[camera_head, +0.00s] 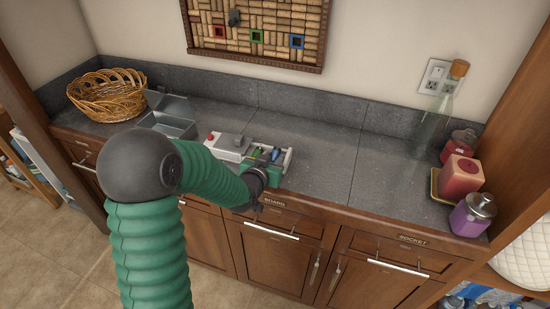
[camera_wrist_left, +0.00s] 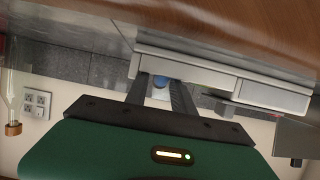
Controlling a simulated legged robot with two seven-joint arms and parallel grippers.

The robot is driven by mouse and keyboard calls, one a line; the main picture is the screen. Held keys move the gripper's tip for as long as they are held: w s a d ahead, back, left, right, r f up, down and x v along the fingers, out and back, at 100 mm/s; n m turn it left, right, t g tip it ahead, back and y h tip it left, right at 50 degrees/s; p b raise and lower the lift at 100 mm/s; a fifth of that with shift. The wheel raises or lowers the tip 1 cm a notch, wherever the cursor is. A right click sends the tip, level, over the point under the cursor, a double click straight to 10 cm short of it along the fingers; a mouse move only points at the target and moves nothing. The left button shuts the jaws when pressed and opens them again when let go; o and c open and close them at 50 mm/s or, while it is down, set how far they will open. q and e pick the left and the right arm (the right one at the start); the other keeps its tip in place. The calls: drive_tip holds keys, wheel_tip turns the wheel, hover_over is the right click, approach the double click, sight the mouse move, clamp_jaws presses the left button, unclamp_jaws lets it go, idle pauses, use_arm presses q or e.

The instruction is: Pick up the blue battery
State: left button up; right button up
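A small blue battery (camera_head: 275,154) sits at the right part of a white and grey device (camera_head: 233,144) on the dark counter, beside a green piece (camera_head: 257,154). My left gripper (camera_head: 262,172) is at the counter's front edge, right in front of the device and partly hidden by its own arm. In the left wrist view, which is upside down, the two dark fingers (camera_wrist_left: 160,94) stand apart. A blue end (camera_wrist_left: 159,81), likely the battery, shows between them, with no clear contact visible. My right gripper is not in view.
An open grey metal box (camera_head: 170,122) and a wicker basket (camera_head: 106,95) are at the left. The counter (camera_head: 345,165) between is clear.

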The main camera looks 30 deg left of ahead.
use_arm(q)
drive_tip(key=shift+f, duration=0.35)
clamp_jaws()
drive_tip(key=shift+w+d, duration=0.15)
drive_tip(key=shift+d, duration=0.35)
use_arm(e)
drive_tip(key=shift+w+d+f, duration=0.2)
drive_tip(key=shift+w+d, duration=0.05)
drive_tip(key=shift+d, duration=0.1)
